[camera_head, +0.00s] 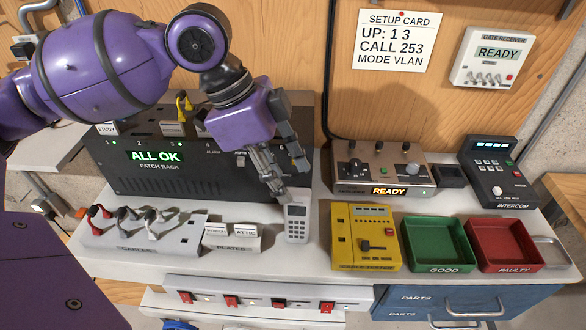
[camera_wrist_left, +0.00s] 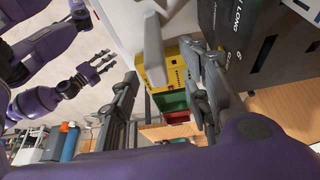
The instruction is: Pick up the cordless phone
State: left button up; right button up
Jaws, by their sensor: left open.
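The cordless phone (camera_head: 297,224), pale grey with a small screen and keypad, stands at the front of the white bench, right of the label plates. My left gripper (camera_head: 284,184) is open and points down just above it, with its fingertips near the phone's top. I cannot tell whether they touch. In the left wrist view a pale grey upright shape, likely the phone (camera_wrist_left: 154,50), shows beyond the open left fingers (camera_wrist_left: 165,80). My right gripper (camera_wrist_left: 98,66) shows small at the left of that view; its jaw opening is unclear.
The black patch rack (camera_head: 190,165) stands behind the left gripper. A cable holder (camera_head: 145,235) and label plates (camera_head: 232,238) are left of the phone. A yellow tester (camera_head: 366,240), green tray (camera_head: 438,245) and red tray (camera_head: 503,247) are to its right. Switches (camera_head: 265,300) line the front edge.

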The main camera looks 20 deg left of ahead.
aim_at(298, 205)
pick_arm(q)
jog(key=shift+d+f, duration=0.1)
jog(key=shift+f, duration=0.15)
jog(key=shift+s+d+f, duration=0.2)
jog(key=shift+d+f, duration=0.05)
jog(key=shift+f, duration=0.35)
jog(key=shift+s+d+f, duration=0.2)
jog(key=shift+d+f, duration=0.05)
jog(key=shift+f, duration=0.35)
jog(key=x, duration=0.3)
jog(key=shift+w+f, duration=0.2)
jog(key=shift+f, duration=0.15)
jog(key=shift+d+f, duration=0.15)
jog(key=shift+f, duration=0.05)
jog(key=c, duration=0.9)
grip_shut()
pick_arm(e)
jog(key=shift+s+d+f, duration=0.15)
jog(key=shift+s+f, duration=0.1)
jog(key=shift+s, duration=0.25)
